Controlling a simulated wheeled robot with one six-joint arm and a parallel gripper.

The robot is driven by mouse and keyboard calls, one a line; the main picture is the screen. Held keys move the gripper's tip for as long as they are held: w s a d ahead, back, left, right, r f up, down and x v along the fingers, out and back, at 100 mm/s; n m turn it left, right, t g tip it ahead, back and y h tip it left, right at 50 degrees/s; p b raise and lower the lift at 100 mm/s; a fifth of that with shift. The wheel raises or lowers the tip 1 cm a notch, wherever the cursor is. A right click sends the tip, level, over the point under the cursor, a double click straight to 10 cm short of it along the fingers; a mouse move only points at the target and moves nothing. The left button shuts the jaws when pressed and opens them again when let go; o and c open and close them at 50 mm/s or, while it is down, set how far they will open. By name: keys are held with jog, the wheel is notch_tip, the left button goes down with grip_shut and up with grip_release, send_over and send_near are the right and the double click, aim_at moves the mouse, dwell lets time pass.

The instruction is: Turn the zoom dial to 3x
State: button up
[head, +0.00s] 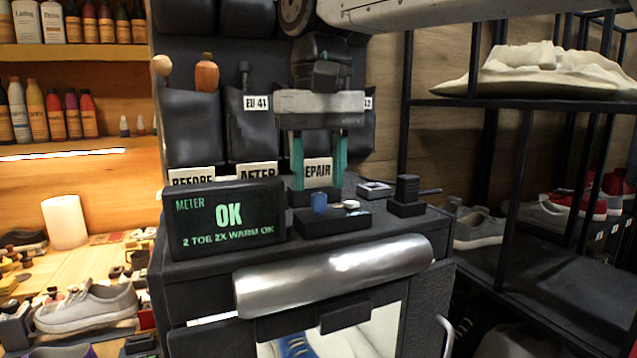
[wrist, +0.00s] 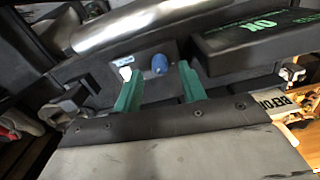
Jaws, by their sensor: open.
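A small blue knob (head: 319,203), which looks like the zoom dial, stands on a low black control box (head: 333,223) on the cabinet top. A white knob or button (head: 351,204) sits to its right. My gripper (head: 319,178) points down above and behind the box, with its two teal fingers apart and nothing between them. In the wrist view, the blue knob (wrist: 159,64) shows just beyond the fingertips (wrist: 160,76), roughly between them, and the white one (wrist: 125,73) is near the left finger. The dial's markings are too small to read. The meter screen (head: 226,216) reads "OK" and "2 TOE 2X WARM OK".
The meter stands close to the left of the box. A black block with a lever (head: 407,196) is at the right. "BEFORE", "AFTER" and "REPAIR" (head: 317,171) cards stand behind. A silver rounded bar (head: 335,276) runs along the cabinet front.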

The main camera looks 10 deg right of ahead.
aim_at(319, 194)
notch_tip(319, 194, up, 6)
jog(key=shift+f, duration=0.2)
jog(key=s+d+f+m, duration=0.1)
jog(key=s+d+f, duration=0.8)
jog(key=d+f, duration=0.4)
jog(key=s+d+f, duration=0.4)
jog(key=s+f, duration=0.1)
jog(key=f, duration=0.2)
jog(key=s+d+f+m+t, duration=0.1)
jog(key=s+d+f, duration=0.2)
jog(key=s+f, duration=0.2)
notch_tip(319, 194, down, 2)
jog(key=shift+d+f, duration=0.15)
jog(key=shift+d, duration=0.2)
